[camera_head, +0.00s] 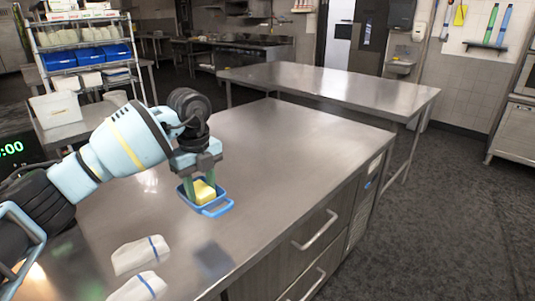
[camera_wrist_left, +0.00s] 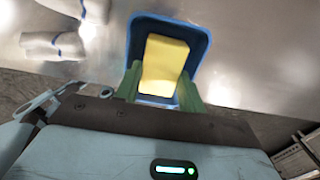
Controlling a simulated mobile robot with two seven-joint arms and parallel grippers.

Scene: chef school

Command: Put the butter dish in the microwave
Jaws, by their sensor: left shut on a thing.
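A blue butter dish (camera_head: 217,208) with a loop handle holds a yellow block of butter (camera_head: 204,191). My left gripper (camera_head: 201,184) points down and is shut on the dish. The left wrist view shows the green fingers of the gripper (camera_wrist_left: 160,93) at the near end of the dish (camera_wrist_left: 203,40), with the butter (camera_wrist_left: 164,62) between them. The dish appears raised, with a dark reflection on the counter below it. A black panel with a green clock display, likely the microwave (camera_head: 12,150), shows partly at the left edge; its door and inside are not visible. My right gripper is not in view.
The steel counter (camera_head: 285,150) is mostly clear right of my arm. Two folded white cloths with blue stripes (camera_head: 140,255) lie at its near side. A rack with blue bins (camera_head: 90,56) stands behind left. Another steel table (camera_head: 330,82) stands beyond.

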